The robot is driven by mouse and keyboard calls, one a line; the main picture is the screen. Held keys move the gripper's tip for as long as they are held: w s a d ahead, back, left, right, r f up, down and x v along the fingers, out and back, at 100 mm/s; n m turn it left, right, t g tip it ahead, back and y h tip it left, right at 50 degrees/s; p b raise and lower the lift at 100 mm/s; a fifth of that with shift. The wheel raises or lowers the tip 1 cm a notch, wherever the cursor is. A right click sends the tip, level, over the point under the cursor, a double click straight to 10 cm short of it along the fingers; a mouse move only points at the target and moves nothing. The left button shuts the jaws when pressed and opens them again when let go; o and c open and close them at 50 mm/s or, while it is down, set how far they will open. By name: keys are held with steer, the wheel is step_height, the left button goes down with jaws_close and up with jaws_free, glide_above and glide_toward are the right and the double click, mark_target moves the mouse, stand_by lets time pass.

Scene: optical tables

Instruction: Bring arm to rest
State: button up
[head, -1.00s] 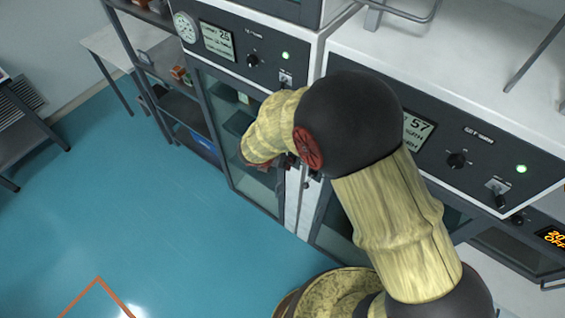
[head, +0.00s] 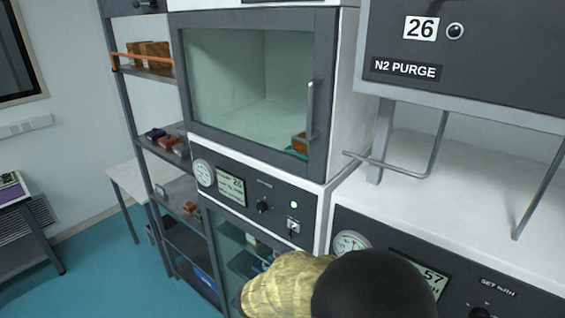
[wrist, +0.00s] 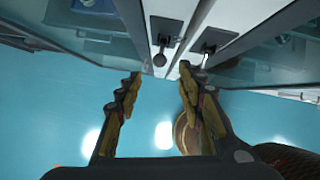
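My arm shows at the bottom of the head view, with a yellow link and a black joint in front of the lower cabinets. My gripper is outside or hidden in that view. In the wrist view my gripper (wrist: 159,72) is open, with its two fingers well apart and nothing held between them. Beyond the fingertips are two cabinet fronts with a dark latch or handle (wrist: 160,57) and a second one (wrist: 206,52) on the right. I cannot tell how close the right fingertip is to them.
A glass-fronted cabinet (head: 322,60) stands above a control panel (head: 262,207). An N2 purge unit (head: 480,95) with bar handles is at right. A shelf rack (head: 127,100) stands at left, and a white side table (head: 128,180) is behind it. Blue floor (head: 95,275) is open at lower left.

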steer(key=s+d+r+m+y+b, duration=0.1)
steer(key=s+d+r+m+b, duration=0.2)
steer(key=s+d+m+b, duration=0.6)
steer(key=s+d+r+m+y+b, duration=0.1)
steer(key=s+d+r+m+b, duration=0.2)
steer(key=s+d+m+b, duration=0.7)
steer(key=shift+s+m+t+y+b, duration=0.35)
steer(key=shift+s+m+b, duration=1.55)
steer(key=shift+m, duration=4.1)
steer(key=shift+s+r, duration=0.1)
steer(key=shift+s, duration=0.2)
